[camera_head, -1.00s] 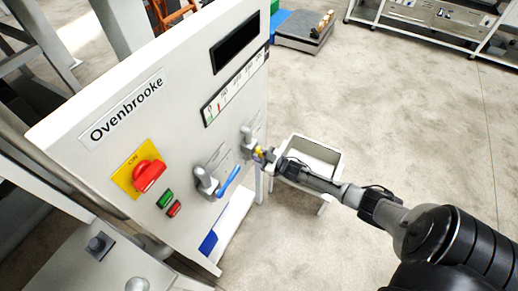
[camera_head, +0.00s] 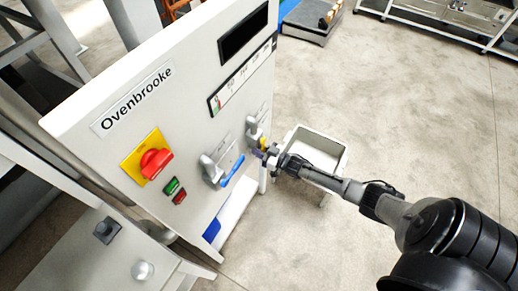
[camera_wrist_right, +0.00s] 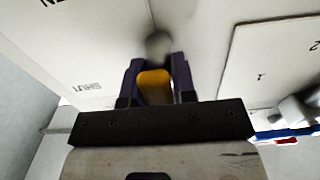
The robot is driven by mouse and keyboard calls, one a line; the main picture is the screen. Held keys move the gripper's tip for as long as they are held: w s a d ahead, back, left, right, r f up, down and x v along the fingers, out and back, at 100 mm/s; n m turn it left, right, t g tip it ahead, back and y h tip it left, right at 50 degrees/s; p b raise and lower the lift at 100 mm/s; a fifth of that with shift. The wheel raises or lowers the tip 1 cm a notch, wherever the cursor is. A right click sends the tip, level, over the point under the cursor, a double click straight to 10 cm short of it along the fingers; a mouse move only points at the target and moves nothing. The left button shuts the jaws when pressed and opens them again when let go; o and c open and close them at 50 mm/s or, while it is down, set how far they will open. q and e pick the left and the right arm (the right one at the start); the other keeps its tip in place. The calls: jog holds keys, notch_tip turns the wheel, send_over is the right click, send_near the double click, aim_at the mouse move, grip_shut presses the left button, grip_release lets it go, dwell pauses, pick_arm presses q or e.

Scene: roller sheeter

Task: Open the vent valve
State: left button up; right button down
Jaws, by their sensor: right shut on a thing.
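A valve with a yellow handle (camera_head: 262,143) sits near the right edge of the white Ovenbrooke panel (camera_head: 120,150). My right gripper (camera_head: 268,153) is shut on that yellow handle. In the right wrist view the yellow handle (camera_wrist_right: 154,86) lies between the two dark fingers, with a round grey hub (camera_wrist_right: 159,44) just beyond the fingertips. The word SHUT shows on the panel left of the fingers. Whether this is the vent valve cannot be read. A second grey valve with a blue handle (camera_head: 232,171) is to its left. My left gripper is not in view.
A red rotary switch on a yellow plate (camera_head: 155,163) and green and red buttons (camera_head: 172,186) are on the panel's left. A pale open bin (camera_head: 334,141) stands behind my right wrist.

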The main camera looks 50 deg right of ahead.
jog(key=c, duration=1.4)
grip_release()
jog(key=o, duration=0.5)
jog(key=shift+c, duration=0.2)
jog(key=shift+s, duration=0.1)
jog(key=s+d, duration=0.2)
jog(key=s, duration=1.1)
jog(key=shift+s+d+p, duration=0.2)
jog(key=shift+p, duration=0.1)
